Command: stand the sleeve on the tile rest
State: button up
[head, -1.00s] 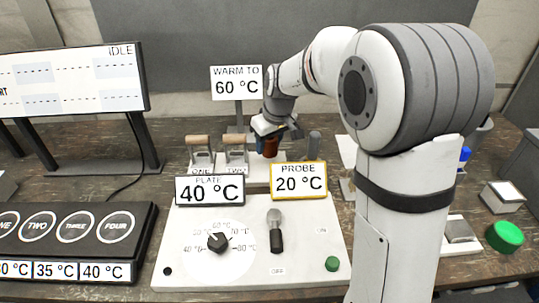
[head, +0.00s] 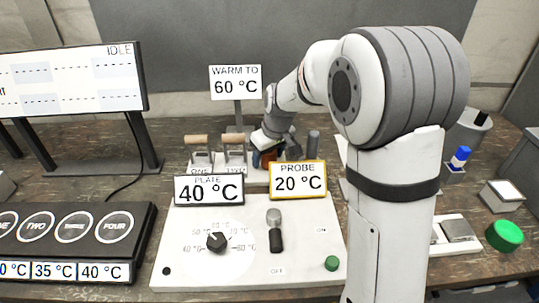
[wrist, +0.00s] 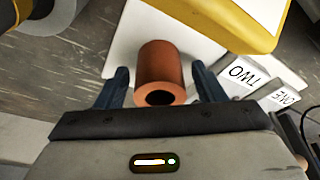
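The sleeve (wrist: 160,68) is a copper-brown hollow cylinder, its open end facing the wrist camera. In the head view the sleeve (head: 268,159) looks upright, partly hidden by my gripper and the probe sign. My gripper (wrist: 163,82) is open, with one blue finger on each side of the sleeve and narrow gaps showing. In the head view my gripper (head: 268,148) is low behind the signs. A white slab (wrist: 121,52) lies beneath the sleeve in the wrist view; I cannot tell whether it is the tile rest. The sleeve's foot is hidden.
The probe sign (head: 298,181) and plate sign (head: 209,190) stand in front of my gripper. Two levers (head: 234,153) are to its left and a grey post (head: 313,145) to its right. The control panel (head: 185,270) is in front; a blue-capped item (head: 460,157) stands right.

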jog(key=v, duration=1.2)
jog(key=s+d+f+m, duration=0.1)
jog(key=s+d+m, duration=0.1)
jog(key=s, duration=0.6)
jog(key=s+d+f+m+h, duration=0.1)
jog(key=s+d+f+m, duration=0.1)
jog(key=s+d, duration=0.3)
jog(key=s+d+f+m, duration=0.2)
jog(key=s+d, duration=0.1)
jog(key=s, duration=0.8)
jog(key=shift+s+d+f+m+h, duration=0.15)
jog(key=shift+d+m+h, duration=0.15)
jog(key=shift+m+h, duration=0.1)
jog(key=shift+r+p, duration=0.55)
jog(key=shift+p, duration=0.15)
jog(key=shift+f, duration=0.1)
